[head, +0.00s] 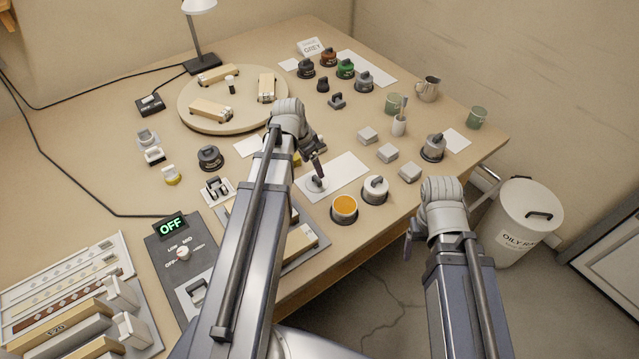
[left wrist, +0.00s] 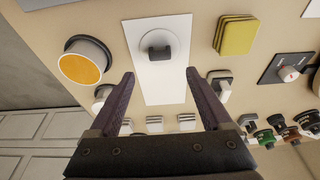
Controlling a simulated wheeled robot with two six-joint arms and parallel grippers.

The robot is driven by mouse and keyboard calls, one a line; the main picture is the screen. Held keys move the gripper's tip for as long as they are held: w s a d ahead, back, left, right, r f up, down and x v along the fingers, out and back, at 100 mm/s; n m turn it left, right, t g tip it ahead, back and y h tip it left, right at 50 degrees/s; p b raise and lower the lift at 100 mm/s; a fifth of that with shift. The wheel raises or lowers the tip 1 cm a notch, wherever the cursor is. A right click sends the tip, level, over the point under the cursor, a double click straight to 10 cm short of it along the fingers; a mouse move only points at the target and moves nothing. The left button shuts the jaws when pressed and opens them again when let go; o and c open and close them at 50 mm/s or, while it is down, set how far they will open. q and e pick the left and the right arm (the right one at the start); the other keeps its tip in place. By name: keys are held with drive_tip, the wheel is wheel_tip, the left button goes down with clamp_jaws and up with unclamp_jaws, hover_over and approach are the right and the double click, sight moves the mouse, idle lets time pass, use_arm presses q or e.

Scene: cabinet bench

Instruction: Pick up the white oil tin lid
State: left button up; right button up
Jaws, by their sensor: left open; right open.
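The white lid (head: 315,188), a pale disc with a dark grip, lies on a white sheet (head: 345,172) on the bench. In the left wrist view the lid (left wrist: 150,40) is on the sheet (left wrist: 165,88), ahead of and between my fingertips. My left gripper (head: 318,164) is open just above the lid, seemingly not touching it; its fingers also show in the left wrist view (left wrist: 160,78). An open tin with orange contents (head: 344,207) stands beside the sheet. My right gripper (head: 409,245) is open and empty, off the bench's front edge, partly hidden by its own arm.
A pale tin with a dark-handled lid (head: 375,190) stands right of the open tin. Grey blocks (head: 388,152) lie behind it. A yellow pad (left wrist: 236,35) is beside the sheet. A round board (head: 185,112) with several wooden pieces is further back. A bin (head: 520,215) stands on the floor.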

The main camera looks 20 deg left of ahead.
sight(316, 179)
use_arm(q)
drive_tip(key=shift+s+b+x, duration=0.15)
drive_tip(key=shift+b+x, duration=1.45)
drive_tip(key=shift+x, duration=0.2)
drive_tip(key=shift+s+b+x, duration=0.1)
drive_tip(key=shift+b+x, duration=1.45)
drive_tip(key=shift+x, duration=0.25)
drive_tip(key=shift+a, duration=0.2)
clamp_jaws()
